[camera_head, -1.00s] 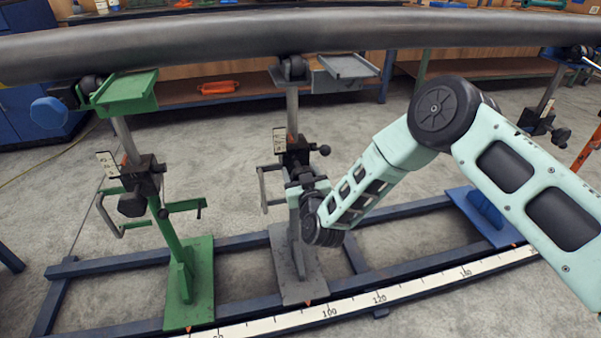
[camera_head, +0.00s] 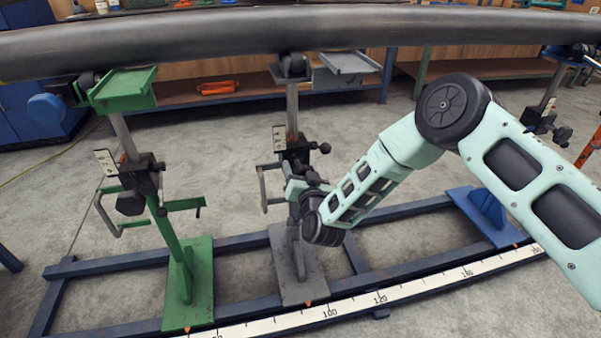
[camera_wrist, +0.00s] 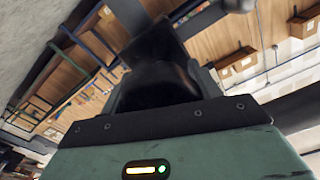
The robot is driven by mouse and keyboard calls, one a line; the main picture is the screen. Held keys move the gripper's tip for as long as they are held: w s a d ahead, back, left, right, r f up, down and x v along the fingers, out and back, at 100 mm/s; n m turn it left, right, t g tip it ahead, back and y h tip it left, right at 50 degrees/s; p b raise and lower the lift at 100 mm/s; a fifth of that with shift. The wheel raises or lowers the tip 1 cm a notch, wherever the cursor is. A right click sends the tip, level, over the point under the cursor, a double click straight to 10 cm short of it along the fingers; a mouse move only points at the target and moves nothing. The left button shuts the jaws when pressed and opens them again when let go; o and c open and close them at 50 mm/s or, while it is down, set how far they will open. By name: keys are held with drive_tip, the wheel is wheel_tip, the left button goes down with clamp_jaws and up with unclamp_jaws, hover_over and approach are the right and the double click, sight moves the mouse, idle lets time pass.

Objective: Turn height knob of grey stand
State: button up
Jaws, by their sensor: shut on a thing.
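The grey stand (camera_head: 287,268) stands upright on the blue floor frame, its grey post rising to a roller head (camera_head: 292,68) under the pipe. A black clamp block (camera_head: 295,150) sits midway up it, with a small black side knob (camera_head: 325,148) on its right. My gripper (camera_head: 297,188) is at the front of the stand, just below the clamp block. In the wrist view the jaws are shut on a dark knob (camera_wrist: 163,82). In the head view my wrist and gripper hide most of that knob.
The long dark pipe (camera_head: 200,38) crosses above. The green stand (camera_head: 187,250) is to the left, with handles reaching toward the grey stand. A blue base (camera_head: 485,215) lies right. A white scale rail (camera_head: 400,295) runs along the front.

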drive_tip(key=shift+m+b, duration=0.3)
drive_tip(key=shift+m, duration=1.3)
drive_tip(key=o, duration=1)
drive_tip(key=p+v, duration=0.2)
drive_tip(key=v, duration=1.5)
drive_tip(key=shift+s+d+r, duration=0.1)
drive_tip(key=shift+s, duration=0.15)
drive_tip(key=shift+w, duration=0.1)
